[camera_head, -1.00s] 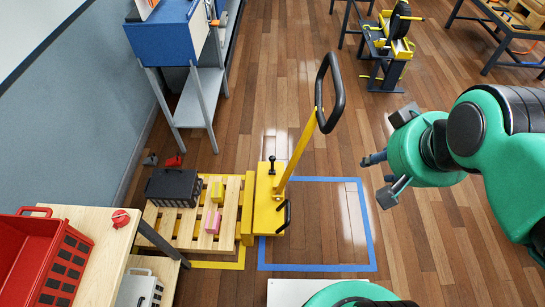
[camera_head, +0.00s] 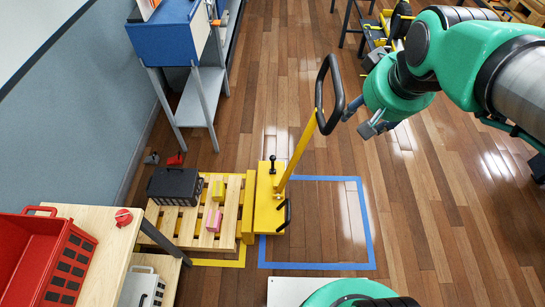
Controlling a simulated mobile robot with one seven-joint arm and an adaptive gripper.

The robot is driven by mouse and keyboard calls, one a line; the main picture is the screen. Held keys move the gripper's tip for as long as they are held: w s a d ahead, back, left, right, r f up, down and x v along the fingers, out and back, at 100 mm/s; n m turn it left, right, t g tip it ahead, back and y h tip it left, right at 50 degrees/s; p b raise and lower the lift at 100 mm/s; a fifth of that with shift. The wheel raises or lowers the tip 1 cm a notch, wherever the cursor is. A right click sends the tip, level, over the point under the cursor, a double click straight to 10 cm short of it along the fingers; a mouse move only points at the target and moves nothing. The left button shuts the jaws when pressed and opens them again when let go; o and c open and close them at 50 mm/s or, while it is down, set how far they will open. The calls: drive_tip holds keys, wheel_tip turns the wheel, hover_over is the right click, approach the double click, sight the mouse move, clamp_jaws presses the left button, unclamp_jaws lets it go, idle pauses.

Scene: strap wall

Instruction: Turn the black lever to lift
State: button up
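A yellow pallet jack (camera_head: 268,213) stands with its forks in a wooden pallet. A small black lever with a round knob (camera_head: 272,160) stands upright on its yellow body. A second black loop handle (camera_head: 286,214) sticks out lower on the body's right side. The jack's tall yellow tiller (camera_head: 299,152) leans up to a large black loop handle (camera_head: 331,92). My gripper (camera_head: 358,119) is just right of that loop handle, well above and right of the small lever. Its fingers look apart and empty; whether it touches the loop cannot be told.
The pallet (camera_head: 232,201) carries a black case (camera_head: 175,186), a yellow block (camera_head: 218,190) and a pink block (camera_head: 214,221). Blue tape (camera_head: 371,230) outlines clear floor right of the jack. A table with a red crate (camera_head: 38,262) stands at lower left, a blue cabinet (camera_head: 170,46) at upper left.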

drive_tip(key=w+a+f+n+p, duration=0.1)
drive_tip(key=w+a+f+n, duration=0.15)
drive_tip(key=w, duration=0.75)
drive_tip(key=w+a+f+n+p, duration=0.1)
drive_tip(key=w+a+f+p, duration=0.2)
drive_tip(key=w, duration=0.8)
drive_tip(key=w+a+f+n+g, duration=0.1)
drive_tip(key=w+a+f, duration=0.2)
drive_tip(key=w+f, duration=0.2)
drive_tip(key=w+a+f+n, duration=0.1)
drive_tip(key=w+a+f, duration=0.2)
drive_tip(key=w+f, duration=0.15)
drive_tip(key=w+a+f+n+g, duration=0.1)
drive_tip(key=w+a+f+n, duration=0.2)
drive_tip(key=f, duration=0.8)
drive_tip(key=w+a+f+n, duration=0.2)
drive_tip(key=w+a+f, duration=0.15)
drive_tip(key=f, duration=0.75)
drive_tip(key=a+f+n, duration=0.2)
drive_tip(key=f, duration=0.9)
drive_tip(key=a+f+n+g+p, duration=0.1)
drive_tip(key=f+n, duration=0.1)
drive_tip(key=f, duration=0.9)
drive_tip(key=shift+s+a+f+h, duration=0.15)
drive_tip(key=shift+a+f+h, duration=0.15)
drive_tip(key=shift+a+f, duration=0.1)
drive_tip(key=shift+f, duration=0.1)
